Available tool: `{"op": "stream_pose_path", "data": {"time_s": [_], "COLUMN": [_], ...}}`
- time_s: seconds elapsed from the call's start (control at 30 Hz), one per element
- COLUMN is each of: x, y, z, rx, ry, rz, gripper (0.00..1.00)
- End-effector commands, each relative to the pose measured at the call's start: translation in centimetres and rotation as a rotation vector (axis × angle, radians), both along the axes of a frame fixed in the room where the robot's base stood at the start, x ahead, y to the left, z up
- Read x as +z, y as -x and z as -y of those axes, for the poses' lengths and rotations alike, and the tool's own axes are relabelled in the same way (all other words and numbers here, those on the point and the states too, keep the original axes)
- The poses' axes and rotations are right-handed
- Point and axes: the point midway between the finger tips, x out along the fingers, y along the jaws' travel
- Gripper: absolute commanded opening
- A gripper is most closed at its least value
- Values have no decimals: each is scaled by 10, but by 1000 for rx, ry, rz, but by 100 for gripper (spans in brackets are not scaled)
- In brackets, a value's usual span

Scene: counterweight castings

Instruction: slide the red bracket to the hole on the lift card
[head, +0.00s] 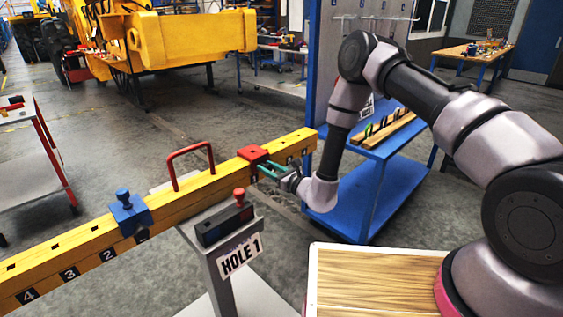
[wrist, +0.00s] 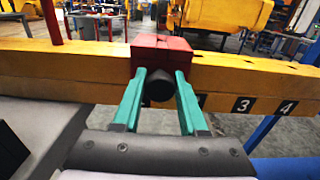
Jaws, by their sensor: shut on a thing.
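The red bracket (head: 253,154) sits around the yellow beam (head: 190,194), right of the red lifting loop in the head view. It also shows in the wrist view (wrist: 163,53), with a dark round knob (wrist: 160,87) facing me. My gripper (head: 268,170) has its green fingers shut on the bracket's knob, one finger on each side, as the wrist view (wrist: 161,82) shows. The lift card (head: 240,255) reads HOLE 1 and hangs on the grey stand. Marks 3 and 4 show right of the bracket in the wrist view; nearer marks are partly hidden by my finger.
A blue bracket (head: 129,214) sits on the beam's left half, near mark 2. The red loop (head: 190,160) rises between the brackets. A dark box with a red knob (head: 226,224) tops the stand. A blue rack (head: 372,185) stands behind the beam's right end.

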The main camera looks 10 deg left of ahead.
Motion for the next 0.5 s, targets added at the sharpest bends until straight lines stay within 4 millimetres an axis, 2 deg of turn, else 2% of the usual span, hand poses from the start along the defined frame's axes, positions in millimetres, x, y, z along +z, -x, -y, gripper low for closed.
{"op": "stream_pose_path", "data": {"time_s": [0.1,0.2,0.5], "x": [0,0,0], "y": [14,20,23], "z": [-11,-15,-17], "rx": [4,2,-1], "ry": [0,1,1], "rz": [-2,-1,-1], "gripper": [0,0,0]}}
